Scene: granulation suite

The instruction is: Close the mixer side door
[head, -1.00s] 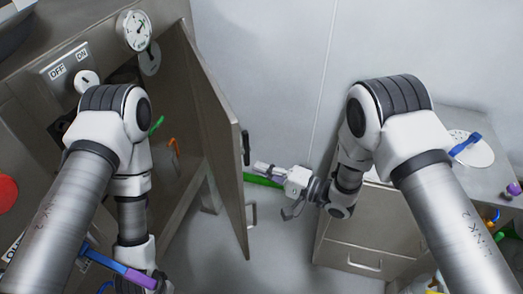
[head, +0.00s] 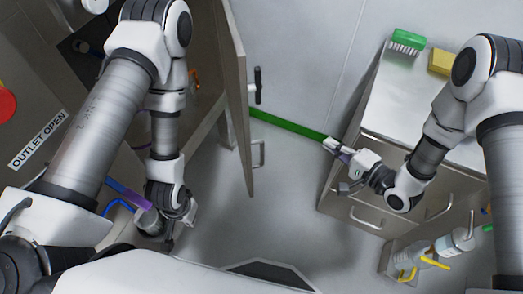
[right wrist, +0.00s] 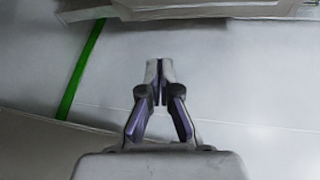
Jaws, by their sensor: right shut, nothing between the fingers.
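The mixer side door (head: 238,120) is a grey metal panel standing wide open from the mixer body, seen nearly edge-on in the head view. A black handle (head: 257,86) is on its right face, with a metal pull handle (head: 258,154) lower down. My right gripper (head: 331,145) is shut and empty, pointing left towards the door with a clear gap between them. It also shows in the right wrist view (right wrist: 159,66), fingertips together. My left gripper (head: 170,226) hangs low beside the mixer, left of the door; its fingers are unclear.
A steel drawer cabinet (head: 355,196) stands right of my right gripper, with a green brush (head: 407,42) and a yellow block (head: 440,62) on top. An open bin (head: 405,262) with bottles is below.

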